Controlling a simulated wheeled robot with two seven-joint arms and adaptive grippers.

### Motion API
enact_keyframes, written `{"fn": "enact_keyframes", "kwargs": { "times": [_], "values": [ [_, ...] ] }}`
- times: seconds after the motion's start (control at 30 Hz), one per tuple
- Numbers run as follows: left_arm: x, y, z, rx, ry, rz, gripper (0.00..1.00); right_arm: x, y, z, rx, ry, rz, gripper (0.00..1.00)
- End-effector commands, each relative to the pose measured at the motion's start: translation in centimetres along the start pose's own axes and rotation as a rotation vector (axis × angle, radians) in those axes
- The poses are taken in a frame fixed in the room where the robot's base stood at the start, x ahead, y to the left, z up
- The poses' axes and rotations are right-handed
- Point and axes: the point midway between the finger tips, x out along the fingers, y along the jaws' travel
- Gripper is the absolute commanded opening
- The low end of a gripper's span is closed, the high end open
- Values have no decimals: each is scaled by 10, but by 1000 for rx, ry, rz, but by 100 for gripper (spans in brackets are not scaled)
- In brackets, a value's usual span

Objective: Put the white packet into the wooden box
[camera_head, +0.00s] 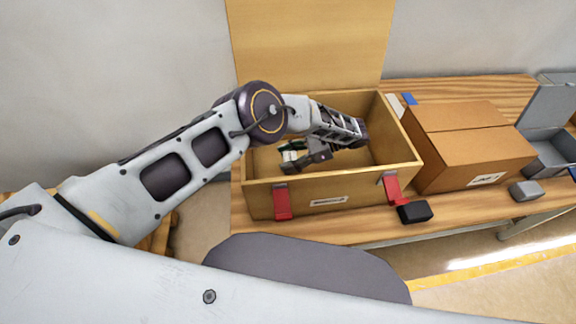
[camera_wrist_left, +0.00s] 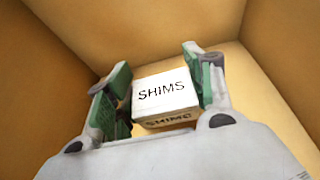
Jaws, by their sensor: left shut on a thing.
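The wooden box (camera_head: 335,200) stands on the table with its lid raised at the back and red latches at the front. My left arm reaches over its left side, and my left gripper (camera_head: 296,153) is inside the box. In the left wrist view, the gripper (camera_wrist_left: 158,78) has its green-padded fingers on either side of the white packet (camera_wrist_left: 166,92), marked SHIMS, and is shut on it. Box walls (camera_wrist_left: 190,22) surround it there. In the head view the packet is mostly hidden by the gripper. I cannot tell whether it touches the box floor. My right gripper is not in view.
A closed cardboard box (camera_head: 470,145) stands right of the wooden box. A grey open case (camera_head: 553,150) is at the far right.

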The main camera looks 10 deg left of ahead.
Motion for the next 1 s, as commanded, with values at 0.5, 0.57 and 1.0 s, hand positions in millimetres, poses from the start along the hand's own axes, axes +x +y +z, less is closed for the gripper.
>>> {"fn": "enact_keyframes", "kwargs": {
  "times": [0.5, 0.57, 1.0],
  "values": [
    [14, 1, -33, 0, -1, 0, 25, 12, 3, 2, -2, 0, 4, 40],
    [15, 0, -36, -1, 0, 0, 25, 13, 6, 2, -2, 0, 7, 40],
    [16, 0, -39, 0, -1, 0, 25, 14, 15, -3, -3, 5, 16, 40]
  ]
}}
